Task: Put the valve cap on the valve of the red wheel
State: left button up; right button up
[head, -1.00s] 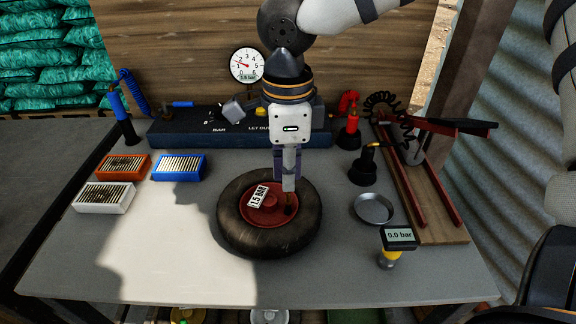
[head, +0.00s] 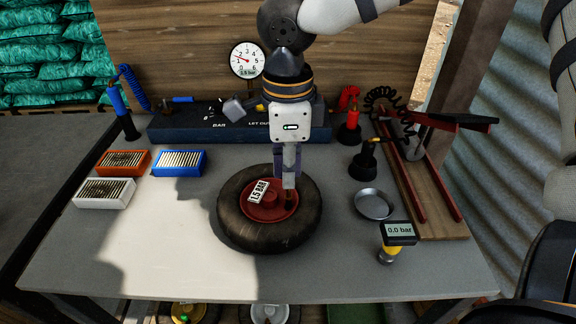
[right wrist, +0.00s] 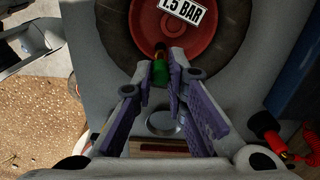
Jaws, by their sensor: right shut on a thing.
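The red wheel (head: 254,212) with its black tyre (head: 240,230) lies flat on the table, a "1.5 BAR" label on its hub. My right gripper (head: 288,187) points down over the right side of the hub. In the right wrist view, its fingertips (right wrist: 163,74) are shut on a small green valve cap (right wrist: 160,76). A dark, brass-tinted valve (right wrist: 160,50) shows just beyond the cap, at the hub's edge. I cannot tell whether cap and valve touch. In the head view the fingers hide the cap. My left gripper is not in view.
A shallow metal dish (head: 373,204) and a gauge reading 0.0 bar (head: 397,234) stand right of the wheel. Orange (head: 123,163), blue (head: 179,163) and white (head: 104,193) boxes lie left. A blue inflator unit (head: 200,127) is behind. The table's front left is clear.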

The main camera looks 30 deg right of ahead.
jog(key=shift+f, duration=0.1)
dwell(0.3)
jog(key=shift+f, duration=0.7)
jog(key=shift+f, duration=0.5)
dwell(0.6)
jog(key=o, duration=1.3)
jog(key=shift+r, duration=4)
